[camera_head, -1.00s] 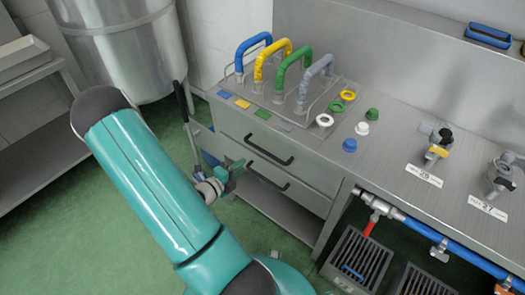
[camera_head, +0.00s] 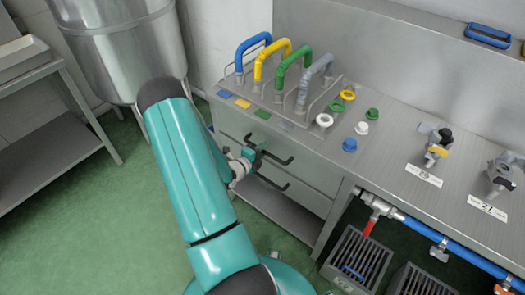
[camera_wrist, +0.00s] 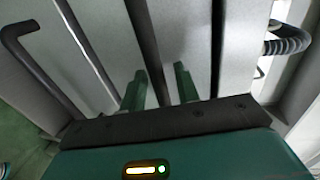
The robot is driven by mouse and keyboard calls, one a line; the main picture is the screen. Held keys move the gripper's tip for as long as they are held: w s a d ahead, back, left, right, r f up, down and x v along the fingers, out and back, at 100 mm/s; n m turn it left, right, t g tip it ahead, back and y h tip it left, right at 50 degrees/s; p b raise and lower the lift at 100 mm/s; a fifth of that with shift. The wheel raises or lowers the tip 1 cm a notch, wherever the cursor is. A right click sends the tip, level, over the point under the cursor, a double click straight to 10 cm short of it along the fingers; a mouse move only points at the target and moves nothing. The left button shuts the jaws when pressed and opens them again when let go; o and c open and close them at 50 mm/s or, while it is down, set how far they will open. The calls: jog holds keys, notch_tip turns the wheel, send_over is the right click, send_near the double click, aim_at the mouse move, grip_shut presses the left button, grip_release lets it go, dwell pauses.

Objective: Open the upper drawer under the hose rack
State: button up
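The upper drawer (camera_head: 295,170) is a grey metal front in the cabinet under the hose rack (camera_head: 270,100), and it looks closed. Its black bar handle (camera_head: 284,161) is partly hidden by my gripper (camera_head: 257,153) in the head view. In the wrist view my gripper (camera_wrist: 159,75) is open, with one green finger on each side of the dark upper handle (camera_wrist: 146,45). I cannot tell whether either finger touches it. The lower drawer's black handle (camera_wrist: 48,75) lies to the left in the wrist view and below my gripper in the head view (camera_head: 272,184).
The counter (camera_head: 385,150) above carries coloured caps and valves. A lower shelf (camera_head: 265,212) runs under the drawers. A steel tank (camera_head: 120,50) and a side table (camera_head: 50,120) stand left. Green floor (camera_head: 120,200) lies open left of my arm. Slatted crates (camera_head: 355,260) stand right.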

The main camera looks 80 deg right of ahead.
grip_shut()
jog(key=f+v, duration=0.2)
jog(key=v, duration=1)
jog(key=a+f+v, duration=0.1)
jog(key=f+v, duration=0.2)
jog(key=v, duration=0.8)
jog(key=shift+w+a, duration=0.25)
jog(key=shift+w, duration=0.2)
jog(key=shift+r, duration=0.1)
grip_release()
